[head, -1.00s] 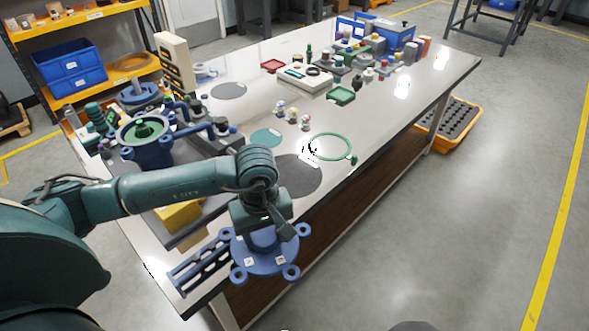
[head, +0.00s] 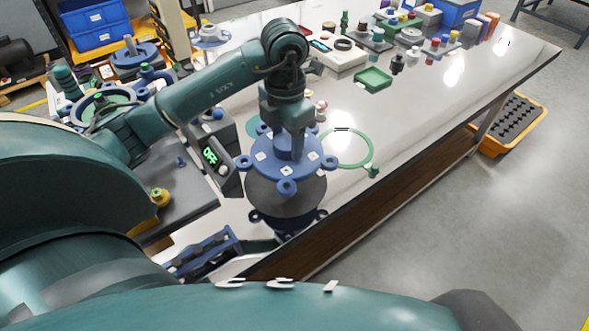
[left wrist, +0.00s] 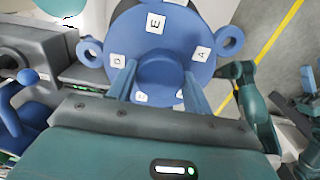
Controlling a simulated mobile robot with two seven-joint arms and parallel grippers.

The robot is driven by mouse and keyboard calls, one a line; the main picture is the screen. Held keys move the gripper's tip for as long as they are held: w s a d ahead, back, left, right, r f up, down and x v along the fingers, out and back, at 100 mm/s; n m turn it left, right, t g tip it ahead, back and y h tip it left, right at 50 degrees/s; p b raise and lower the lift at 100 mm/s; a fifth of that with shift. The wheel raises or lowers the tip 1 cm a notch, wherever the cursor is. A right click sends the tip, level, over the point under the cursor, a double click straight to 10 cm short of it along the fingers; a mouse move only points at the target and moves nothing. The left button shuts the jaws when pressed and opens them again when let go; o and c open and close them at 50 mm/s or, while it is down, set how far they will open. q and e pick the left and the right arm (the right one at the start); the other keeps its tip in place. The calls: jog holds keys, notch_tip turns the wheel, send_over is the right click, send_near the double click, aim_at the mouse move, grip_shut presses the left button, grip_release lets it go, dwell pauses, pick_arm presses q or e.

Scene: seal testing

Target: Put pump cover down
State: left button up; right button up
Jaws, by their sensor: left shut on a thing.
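The pump cover (head: 288,173) is a blue round flange with lugs around its rim, white letter tags and a raised central boss. My left gripper (head: 297,150) is shut on the boss from above and holds the cover roughly level over the dark grey round mat (head: 290,198). The mat's near part shows below the cover, which looks a little above it. In the left wrist view, the fingers (left wrist: 158,86) grip either side of the boss, and the cover (left wrist: 128,42) fills the upper middle.
A green ring seal (head: 371,150) lies on the table right of the cover. A grey unit with an "OFF" display (head: 211,156) stands close on the left. A green tray (head: 373,80) is farther back.

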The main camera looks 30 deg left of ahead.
aim_at(286, 155)
pick_arm(q)
jog(key=f, duration=0.4)
jog(key=shift+s+f, duration=0.2)
jog(key=shift+f, duration=0.05)
jog(key=shift+w+f, duration=0.1)
jog(key=shift+f, duration=2.2)
jog(key=shift+f+b, duration=0.2)
jog(key=shift+b, duration=0.15)
jog(key=o, duration=1.5)
jog(key=shift+c, duration=0.2)
notch_tip(286, 155, up, 12)
jog(key=shift+r+p, duration=0.2)
jog(key=shift+p, duration=0.3)
